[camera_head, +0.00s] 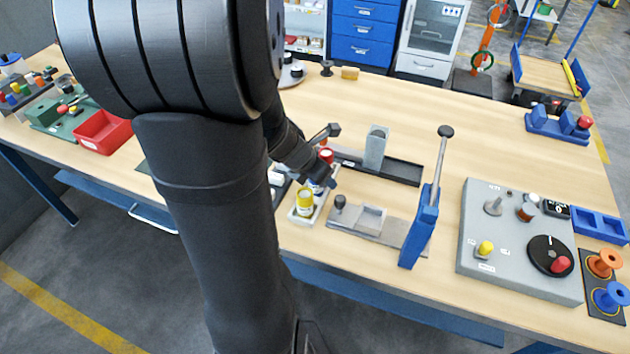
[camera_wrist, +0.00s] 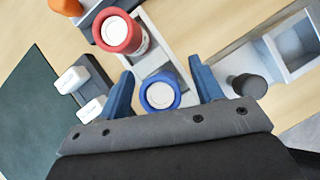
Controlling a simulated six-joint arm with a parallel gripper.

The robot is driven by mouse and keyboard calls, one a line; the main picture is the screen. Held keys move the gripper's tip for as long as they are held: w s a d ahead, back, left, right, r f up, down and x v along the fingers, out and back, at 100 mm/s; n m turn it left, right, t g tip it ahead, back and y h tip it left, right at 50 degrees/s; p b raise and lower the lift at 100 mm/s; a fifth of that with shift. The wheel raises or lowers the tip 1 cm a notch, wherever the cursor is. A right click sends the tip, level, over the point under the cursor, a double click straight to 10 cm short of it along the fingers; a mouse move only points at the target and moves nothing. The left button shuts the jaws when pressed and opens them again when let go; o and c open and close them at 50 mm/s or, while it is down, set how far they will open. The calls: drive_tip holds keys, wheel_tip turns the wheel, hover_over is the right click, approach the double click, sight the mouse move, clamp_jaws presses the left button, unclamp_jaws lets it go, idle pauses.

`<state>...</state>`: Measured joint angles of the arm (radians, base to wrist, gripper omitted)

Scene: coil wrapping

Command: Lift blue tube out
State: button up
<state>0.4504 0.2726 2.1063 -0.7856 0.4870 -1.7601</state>
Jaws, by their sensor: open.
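The blue tube (camera_wrist: 159,92) shows end-on in the wrist view, with a blue rim around a white round top. It stands in a pale narrow rack (camera_wrist: 155,30). My gripper (camera_wrist: 160,82) is open, with one blue finger on each side of the blue tube and a gap on both sides. A red tube (camera_wrist: 122,34) stands in the rack just beyond it. My arm hides most of the blue tube there.
A grey fixture with a dark knob (camera_wrist: 249,86) stands close to the right finger. White blocks (camera_wrist: 72,80) on a dark holder lie to the left. A blue lever press (camera_head: 425,215) and a grey control panel (camera_head: 520,240) stand farther right on the table.

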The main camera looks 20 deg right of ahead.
drive_tip(key=c, duration=1.1)
drive_tip(key=shift+r, duration=0.8)
wheel_tip(320, 180, up, 3)
drive_tip(key=shift+f, duration=0.1)
drive_tip(key=s+d+r, duration=0.5)
drive_tip(key=s+r, duration=0.1)
drive_tip(key=s, duration=0.4)
drive_tip(key=shift+s+r, duration=0.25)
drive_tip(key=shift+r, duration=0.1)
